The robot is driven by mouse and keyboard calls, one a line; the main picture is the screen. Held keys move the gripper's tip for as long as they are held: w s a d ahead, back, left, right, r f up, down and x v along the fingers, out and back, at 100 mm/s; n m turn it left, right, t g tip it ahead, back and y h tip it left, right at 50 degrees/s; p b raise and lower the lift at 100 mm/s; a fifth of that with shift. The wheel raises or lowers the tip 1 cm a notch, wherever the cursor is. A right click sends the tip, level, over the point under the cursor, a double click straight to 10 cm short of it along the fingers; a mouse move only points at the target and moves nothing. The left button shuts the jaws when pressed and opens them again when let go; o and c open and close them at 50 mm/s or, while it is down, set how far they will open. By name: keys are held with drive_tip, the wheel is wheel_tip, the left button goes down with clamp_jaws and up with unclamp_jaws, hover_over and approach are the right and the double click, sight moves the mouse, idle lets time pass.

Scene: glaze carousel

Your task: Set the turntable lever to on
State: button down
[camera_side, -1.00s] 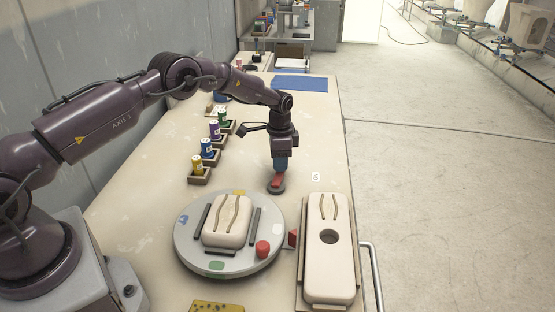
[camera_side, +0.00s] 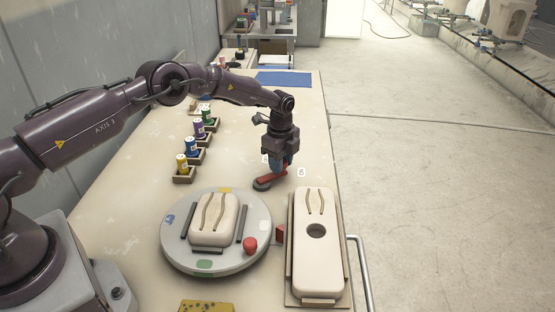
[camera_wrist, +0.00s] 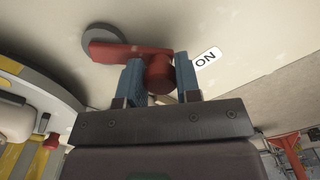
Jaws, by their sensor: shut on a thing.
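The turntable lever (camera_side: 272,180) is a red arm on a dark round base, set on the table behind the turntable (camera_side: 172,250). In the wrist view the red lever (camera_wrist: 120,50) runs from its grey round base (camera_wrist: 101,38) to an upright red knob (camera_wrist: 159,75). My gripper (camera_wrist: 159,72) has its blue fingers on either side of the knob, shut on it. It also shows in the side view (camera_side: 280,168), pointing down. The lever points toward the ON label (camera_wrist: 206,58), with the knob close beside it.
A pale block (camera_side: 212,222) and a red knob (camera_side: 250,245) sit on the turntable. A pale mould with a round hole (camera_side: 318,265) lies on a board at right. Several glaze pots (camera_side: 191,146) line the left. A blue mat (camera_side: 285,79) lies behind.

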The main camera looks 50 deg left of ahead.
drive_tip(key=shift+d+m, duration=0.35)
drive_tip(key=shift+m, duration=0.15)
drive_tip(key=shift+d, duration=0.1)
drive_tip(key=c, duration=0.8)
unclamp_jaws()
wheel_tip(320, 180, up, 13)
